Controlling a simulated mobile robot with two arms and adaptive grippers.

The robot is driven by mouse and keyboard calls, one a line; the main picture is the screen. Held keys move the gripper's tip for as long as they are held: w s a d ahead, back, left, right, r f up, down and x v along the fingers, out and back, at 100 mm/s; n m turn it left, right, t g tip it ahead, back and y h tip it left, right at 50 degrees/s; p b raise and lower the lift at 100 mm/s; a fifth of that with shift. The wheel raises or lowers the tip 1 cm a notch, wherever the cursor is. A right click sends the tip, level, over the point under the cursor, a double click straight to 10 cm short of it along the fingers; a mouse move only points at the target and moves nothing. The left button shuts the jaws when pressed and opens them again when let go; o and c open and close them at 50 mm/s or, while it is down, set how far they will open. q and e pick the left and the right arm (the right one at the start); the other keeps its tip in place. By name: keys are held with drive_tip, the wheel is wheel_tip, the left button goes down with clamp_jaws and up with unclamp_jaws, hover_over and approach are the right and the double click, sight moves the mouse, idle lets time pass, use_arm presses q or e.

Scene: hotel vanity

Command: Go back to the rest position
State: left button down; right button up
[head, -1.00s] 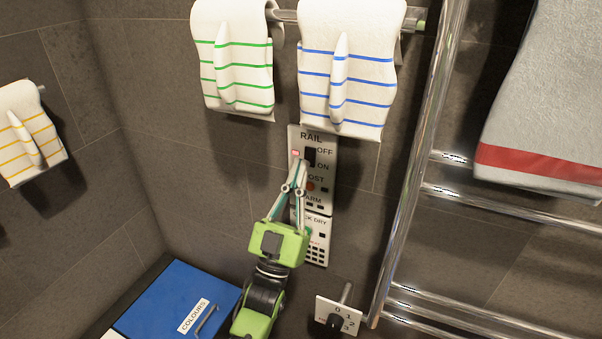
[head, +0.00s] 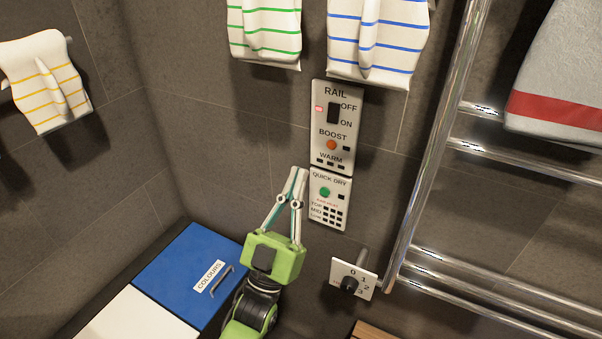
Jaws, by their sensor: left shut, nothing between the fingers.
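My left gripper (head: 299,172) is green and grey, with its fingertips together and nothing between them. It points up in front of the wall, just left of the control panels. The upper RAIL panel (head: 347,110) has a black OFF/ON rocker switch (head: 334,113), a lit red light (head: 319,109) and an orange BOOST button (head: 331,145). The lower QUICK DRY panel (head: 327,222) has a green button (head: 324,192) and a block of small black squares. The right gripper is not in view.
A blue COLOURS lid (head: 180,265) with a handle is at lower left, beside a white lid (head: 130,318). A 0-1-2-3 dial plate (head: 366,287) and chrome towel rail (head: 437,150) are to the right. Striped towels (head: 264,28) hang above.

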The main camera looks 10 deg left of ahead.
use_arm(q)
drive_tip(key=shift+s, duration=0.1)
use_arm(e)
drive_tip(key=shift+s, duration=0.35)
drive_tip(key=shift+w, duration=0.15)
